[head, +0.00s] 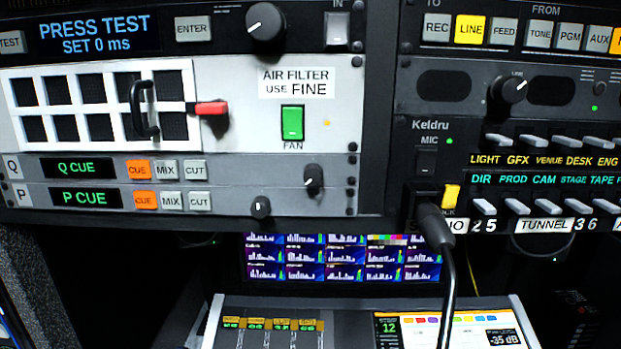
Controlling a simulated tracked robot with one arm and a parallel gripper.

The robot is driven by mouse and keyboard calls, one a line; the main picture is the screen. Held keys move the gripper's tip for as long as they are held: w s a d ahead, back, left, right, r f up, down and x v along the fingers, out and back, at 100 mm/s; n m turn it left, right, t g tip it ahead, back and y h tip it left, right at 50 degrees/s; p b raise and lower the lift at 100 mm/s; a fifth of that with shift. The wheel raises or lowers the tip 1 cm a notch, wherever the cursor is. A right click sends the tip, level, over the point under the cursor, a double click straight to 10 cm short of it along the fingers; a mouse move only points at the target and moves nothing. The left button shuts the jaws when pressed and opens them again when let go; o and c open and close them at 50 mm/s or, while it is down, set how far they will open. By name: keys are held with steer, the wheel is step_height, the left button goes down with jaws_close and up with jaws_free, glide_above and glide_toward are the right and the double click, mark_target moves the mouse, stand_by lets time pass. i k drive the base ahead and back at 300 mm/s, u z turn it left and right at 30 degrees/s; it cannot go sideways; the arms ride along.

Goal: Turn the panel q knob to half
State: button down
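The panel marked Q (112,167), with a green "Q CUE" display, runs across the lower part of the left rack. A dark round knob (314,179) sits at its right end, low enough to reach the line between the Q and P panels. Its white mark points to the lower left. The panel marked P (230,200) lies just below, with a smaller dark knob (261,207). I see no scale around either knob. My gripper is not in view, and nothing touches the knobs.
Above are a green FAN switch (292,123), a red latch (211,108) and a filter grille with a black handle (144,110). On the right, a black cable (446,254) hangs from a plug. A console (350,302) juts out below.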

mark_target(312, 173)
steer(key=u, duration=2)
steer(key=k, duration=1.4)
steer(key=z, duration=0.95)
steer(key=i, duration=1)
steer(key=u, duration=0.05)
